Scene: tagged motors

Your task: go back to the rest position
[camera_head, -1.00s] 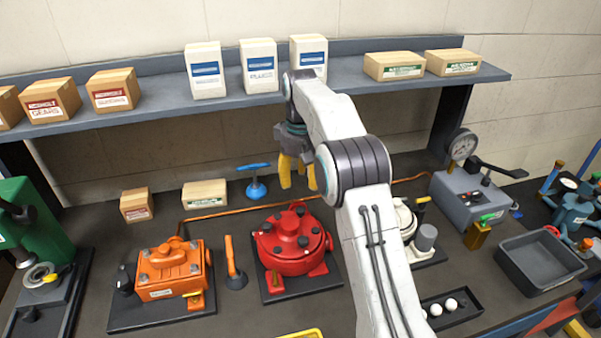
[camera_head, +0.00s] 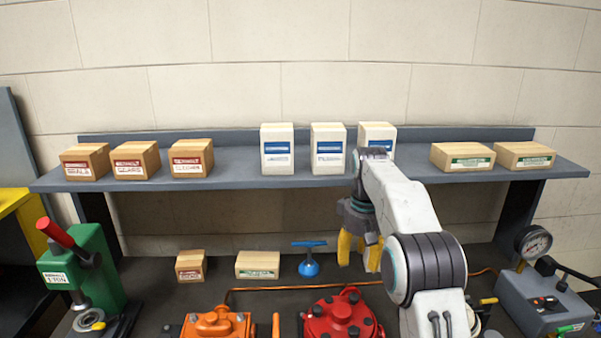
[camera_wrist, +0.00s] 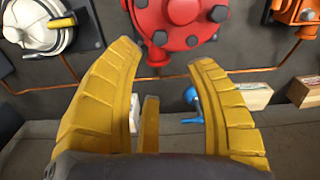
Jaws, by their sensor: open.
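My gripper (camera_head: 359,250) has yellow fingers, spread open and empty. In the head view it hangs pointing down in front of the shelf, above the back of the workbench. In the wrist view my gripper (camera_wrist: 165,100) shows its fingers apart with nothing between them but bench surface. The red motor (camera_head: 342,318) is below and in front of it; the wrist view shows the red motor (camera_wrist: 175,25) beyond the fingertips. No contact with any object shows.
A shelf (camera_head: 230,180) carries white and brown boxes close behind my arm. A blue-handled tool (camera_head: 309,262) stands left of the gripper on the bench. The orange motor (camera_head: 217,325), green press (camera_head: 90,265) and grey gauge unit (camera_head: 545,300) stand around.

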